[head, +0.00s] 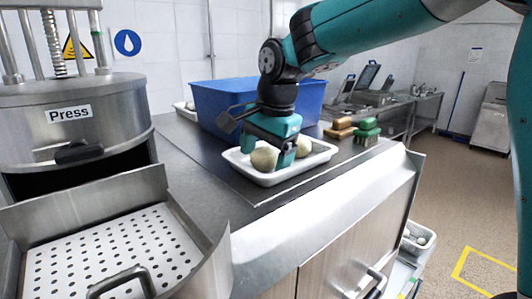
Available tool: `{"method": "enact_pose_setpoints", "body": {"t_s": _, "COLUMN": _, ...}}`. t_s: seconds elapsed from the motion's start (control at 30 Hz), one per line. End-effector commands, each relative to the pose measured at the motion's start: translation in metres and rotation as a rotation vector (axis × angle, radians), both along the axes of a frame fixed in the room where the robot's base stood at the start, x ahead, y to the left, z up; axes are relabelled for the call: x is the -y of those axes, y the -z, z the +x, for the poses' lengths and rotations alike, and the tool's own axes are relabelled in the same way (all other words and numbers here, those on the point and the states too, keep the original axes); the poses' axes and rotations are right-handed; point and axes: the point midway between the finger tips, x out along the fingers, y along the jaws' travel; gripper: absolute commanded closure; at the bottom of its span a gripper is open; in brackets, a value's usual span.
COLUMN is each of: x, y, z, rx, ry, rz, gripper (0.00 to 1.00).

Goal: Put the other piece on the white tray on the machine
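The white tray (262,181) sits on the counter near its front edge. Two round pale beige pieces lie in it, a left one (263,159) and a right one (303,147). My gripper (268,150) points down into the tray. Its fingers are on either side of the left piece, one finger standing between the two pieces. Whether the fingers touch the piece is not clear. The machine is a metal press labelled "Press" (70,112) at the left. Its perforated tray (108,250) is pulled out in front, with no piece visible on it.
A blue bin (213,103) stands right behind the white tray. Green blocks (367,129) and brown blocks (341,129) sit to the right on the counter. The counter between the press and the white tray is clear. The perforated tray has raised metal side walls.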

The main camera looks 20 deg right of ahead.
Motion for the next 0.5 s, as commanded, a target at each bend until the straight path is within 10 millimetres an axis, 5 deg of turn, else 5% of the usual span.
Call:
{"method": "enact_pose_setpoints", "body": {"t_s": 0.27, "x": 0.0, "y": -0.008, "z": 0.0, "rx": 0.004, "ry": 0.0, "rz": 0.001, "gripper": 0.16}}
{"method": "enact_pose_setpoints", "body": {"t_s": 0.5, "x": 0.006, "y": -0.054, "z": -0.009, "rx": 0.008, "ry": 0.001, "rz": 0.001, "gripper": 0.16}}
